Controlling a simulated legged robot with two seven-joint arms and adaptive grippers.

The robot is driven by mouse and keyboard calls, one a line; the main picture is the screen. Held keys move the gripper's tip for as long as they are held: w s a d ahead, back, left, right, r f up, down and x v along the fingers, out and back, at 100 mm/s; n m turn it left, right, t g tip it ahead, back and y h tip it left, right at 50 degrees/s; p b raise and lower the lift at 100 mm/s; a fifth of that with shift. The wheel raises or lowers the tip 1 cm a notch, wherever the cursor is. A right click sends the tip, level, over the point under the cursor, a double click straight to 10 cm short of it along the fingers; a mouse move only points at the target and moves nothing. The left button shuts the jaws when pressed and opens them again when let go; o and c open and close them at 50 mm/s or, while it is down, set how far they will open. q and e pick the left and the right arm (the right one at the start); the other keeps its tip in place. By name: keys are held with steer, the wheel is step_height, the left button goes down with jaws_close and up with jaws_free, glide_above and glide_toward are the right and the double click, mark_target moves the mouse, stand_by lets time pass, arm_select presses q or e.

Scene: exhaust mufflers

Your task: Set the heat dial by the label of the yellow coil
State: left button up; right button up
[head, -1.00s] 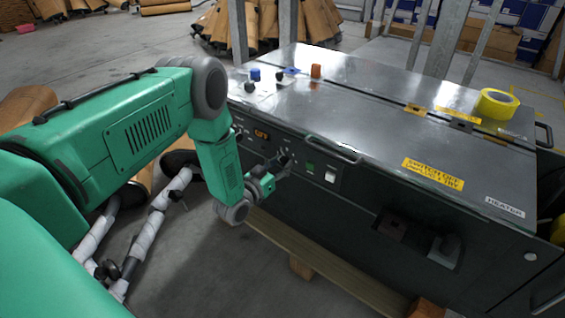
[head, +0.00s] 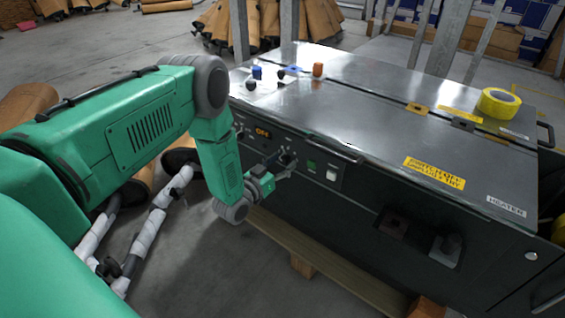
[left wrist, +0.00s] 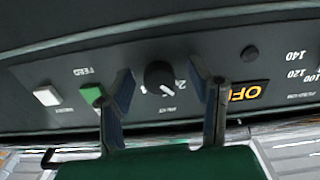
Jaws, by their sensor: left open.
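The yellow coil (head: 499,103) lies on the far right of the machine top (head: 370,110). A small white label (head: 514,133) beside it is too small to read. My left gripper (head: 287,161) is at the machine's front panel. In the left wrist view, which shows the panel upside down, a black round dial (left wrist: 159,77) with a white pointer mark sits between the open fingers of my left gripper (left wrist: 167,92). I see no clear grip on it, and its small label is unreadable. Scale numbers (left wrist: 297,72), including 140, 120 and 100, show at the right edge. My right gripper is out of view.
An orange display (left wrist: 243,95), a green button (left wrist: 92,94) and a white switch (left wrist: 47,96) flank the dial. A handle (head: 333,149) juts from the machine's top front edge. Blue (head: 257,72) and orange (head: 318,70) pieces stand on top.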

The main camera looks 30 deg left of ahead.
arm_select(q)
steer(key=s+a, duration=0.1)
steer(key=s, duration=1)
steer(key=shift+s, duration=0.25)
steer(key=shift+f, duration=0.1)
steer(key=s+d+f+g+p, duration=0.1)
steer(key=s+d+g+p, duration=0.5)
steer(key=s+d+g, duration=0.25)
steer(key=s+d+r+g+p, duration=0.1)
steer(key=s+g, duration=0.3)
steer(key=s, duration=0.5)
steer(key=s+r+g+y+p, duration=0.1)
steer(key=s+r+g+p, duration=0.2)
steer(key=s, duration=0.7)
steer(key=shift+d+r+g, duration=0.15)
steer(key=shift+d+g, duration=0.2)
steer(key=shift+g, duration=0.6)
